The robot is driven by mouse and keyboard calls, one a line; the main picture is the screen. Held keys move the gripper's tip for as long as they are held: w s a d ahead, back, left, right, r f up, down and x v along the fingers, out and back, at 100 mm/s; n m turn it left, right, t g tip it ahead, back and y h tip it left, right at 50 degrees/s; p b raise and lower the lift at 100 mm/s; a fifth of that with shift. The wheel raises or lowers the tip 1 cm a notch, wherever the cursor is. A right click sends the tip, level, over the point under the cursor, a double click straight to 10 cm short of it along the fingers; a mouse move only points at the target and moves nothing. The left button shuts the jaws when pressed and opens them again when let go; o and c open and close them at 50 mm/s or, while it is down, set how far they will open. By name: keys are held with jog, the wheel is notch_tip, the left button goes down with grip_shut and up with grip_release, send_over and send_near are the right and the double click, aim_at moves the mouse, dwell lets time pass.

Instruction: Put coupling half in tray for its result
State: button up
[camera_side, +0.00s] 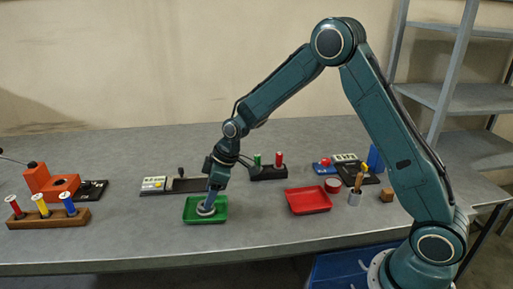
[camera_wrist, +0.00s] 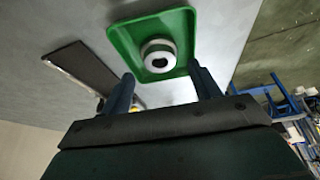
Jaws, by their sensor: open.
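The coupling half (camera_side: 206,210) is a grey-white ring-shaped part lying in the green tray (camera_side: 190,216). In the wrist view the coupling half (camera_wrist: 158,54) shows its round top with a central hole, and the green tray (camera_wrist: 122,37) surrounds it. My gripper (camera_side: 212,195) is low over the green tray, right at the coupling half in the side view. In the wrist view my gripper (camera_wrist: 160,84) has its fingers wide apart, with nothing between them; the coupling half lies beyond the fingertips. The red tray (camera_side: 309,200) stands empty to the right.
A device with a dark plate (camera_side: 190,185) stands behind the green tray. A rack with green and red plugs (camera_side: 268,172) is behind my gripper. A wooden rack with coloured plugs (camera_side: 48,218) and an orange fixture (camera_side: 50,182) are at left.

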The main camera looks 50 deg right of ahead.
jog(key=v, duration=0.8)
jog(key=shift+r, duration=0.25)
jog(key=shift+s+d, duration=0.1)
jog(key=shift+d, duration=0.05)
jog(key=s+r+m+t+h, duration=0.1)
jog(key=s+r+m, duration=0.3)
jog(key=s+r, duration=0.95)
jog(key=s+d+m+t+h, duration=0.1)
jog(key=s+m, duration=0.3)
jog(key=s, duration=1.4)
jog(key=shift+d+f+h, duration=0.4)
jog(key=shift+d+f, duration=0.05)
jog(key=shift+d, duration=0.35)
jog(key=shift+w, duration=0.1)
